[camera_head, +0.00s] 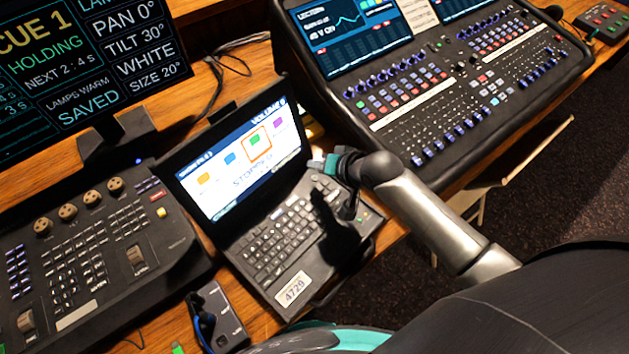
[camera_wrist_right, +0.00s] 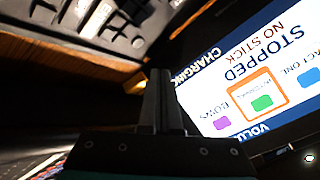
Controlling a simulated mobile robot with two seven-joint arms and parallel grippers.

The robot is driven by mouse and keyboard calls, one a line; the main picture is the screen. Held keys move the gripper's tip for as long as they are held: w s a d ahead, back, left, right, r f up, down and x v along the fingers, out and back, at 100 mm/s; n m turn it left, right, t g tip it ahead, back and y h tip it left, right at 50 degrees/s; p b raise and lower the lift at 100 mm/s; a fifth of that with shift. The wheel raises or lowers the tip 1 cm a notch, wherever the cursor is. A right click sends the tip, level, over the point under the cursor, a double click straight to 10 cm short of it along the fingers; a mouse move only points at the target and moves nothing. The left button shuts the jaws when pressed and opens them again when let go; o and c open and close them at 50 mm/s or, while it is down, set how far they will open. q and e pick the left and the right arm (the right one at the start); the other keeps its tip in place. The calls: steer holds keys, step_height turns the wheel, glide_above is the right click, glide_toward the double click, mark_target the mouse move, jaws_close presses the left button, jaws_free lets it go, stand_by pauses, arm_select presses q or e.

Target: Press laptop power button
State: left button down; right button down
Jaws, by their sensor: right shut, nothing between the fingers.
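The open laptop (camera_head: 270,240) stands on the wooden desk with its lit screen (camera_head: 235,170) facing me. The screen also fills the right side of the right wrist view (camera_wrist_right: 265,75) and reads STOPPED, NO STICK. A small green spot (camera_head: 363,208) shows on the right of the keyboard deck; I cannot tell whether it is the power button. My right gripper (camera_head: 347,210) is over the right part of the laptop, its shadow on the keys. Its fingers (camera_wrist_right: 161,90) are shut and empty; contact with the deck cannot be told. My left gripper is out of view.
A large mixing console (camera_head: 450,100) stands close to the right of the laptop. A lighting desk (camera_head: 95,250) is on the left, with a monitor (camera_head: 90,60) behind it. Cables lie behind the laptop.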

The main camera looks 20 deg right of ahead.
mark_target(315, 178)
steer(key=shift+f+b, duration=0.6)
steer(key=shift+f, duration=0.95)
stand_by(0.8)
steer(key=shift+f, duration=0.4)
steer(key=shift+f, duration=0.3)
stand_by(0.5)
steer(key=shift+r+p, duration=0.75)
steer(key=shift+p, duration=0.15)
